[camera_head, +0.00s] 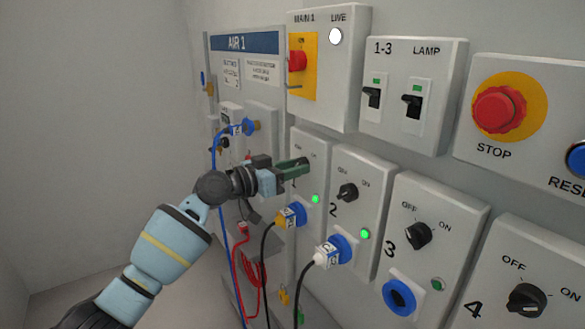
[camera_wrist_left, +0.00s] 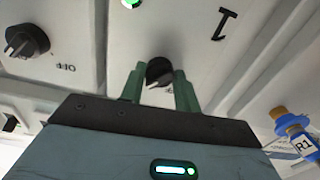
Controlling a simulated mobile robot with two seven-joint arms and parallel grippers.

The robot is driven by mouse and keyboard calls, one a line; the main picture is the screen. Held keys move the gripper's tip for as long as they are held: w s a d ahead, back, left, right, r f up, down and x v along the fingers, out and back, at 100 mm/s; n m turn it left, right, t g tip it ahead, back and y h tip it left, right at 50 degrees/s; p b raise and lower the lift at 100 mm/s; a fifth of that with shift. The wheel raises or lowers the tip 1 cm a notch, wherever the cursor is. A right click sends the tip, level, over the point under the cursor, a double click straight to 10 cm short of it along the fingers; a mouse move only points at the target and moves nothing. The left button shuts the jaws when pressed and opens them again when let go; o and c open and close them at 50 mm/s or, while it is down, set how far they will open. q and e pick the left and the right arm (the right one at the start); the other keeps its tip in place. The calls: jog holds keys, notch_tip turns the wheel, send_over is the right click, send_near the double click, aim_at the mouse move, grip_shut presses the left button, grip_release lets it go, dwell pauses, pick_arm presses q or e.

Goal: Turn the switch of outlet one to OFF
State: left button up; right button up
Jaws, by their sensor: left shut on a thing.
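The outlet one panel (camera_head: 318,165) is a grey box on the wall with a lit green lamp (camera_head: 315,199). A yellow plug (camera_head: 284,220) sits in its blue socket. My left gripper (camera_head: 303,167) is at the upper part of this panel and covers the switch in the head view. In the left wrist view, the black switch of outlet one (camera_wrist_left: 159,71) is between the two green fingers of my left gripper (camera_wrist_left: 158,85), which is shut on it. The numeral 1 (camera_wrist_left: 228,24) shows upside down there. The switch's exact angle is unclear. My right gripper is not in view.
The outlet two switch (camera_head: 347,192) is close to the right, with a lit lamp (camera_head: 365,234) and a white plug (camera_head: 325,256). Outlets three and four continue right. Above are the red main switch (camera_head: 297,62), lamp switches (camera_head: 412,105) and red STOP button (camera_head: 499,110).

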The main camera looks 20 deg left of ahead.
pick_arm(q)
jog(key=shift+d+r+n+p, duration=0.1)
jog(key=shift+n+p, duration=1.45)
jog(key=shift+n, duration=2.8)
jog(key=shift+r+n+p, duration=0.1)
jog(key=shift+n+p, duration=1.45)
jog(key=shift+n, duration=2.8)
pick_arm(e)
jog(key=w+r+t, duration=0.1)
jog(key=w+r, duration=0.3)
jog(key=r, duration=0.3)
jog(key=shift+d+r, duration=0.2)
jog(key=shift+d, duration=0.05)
pick_arm(q)
jog(key=shift+f, duration=0.15)
jog(key=o, duration=1)
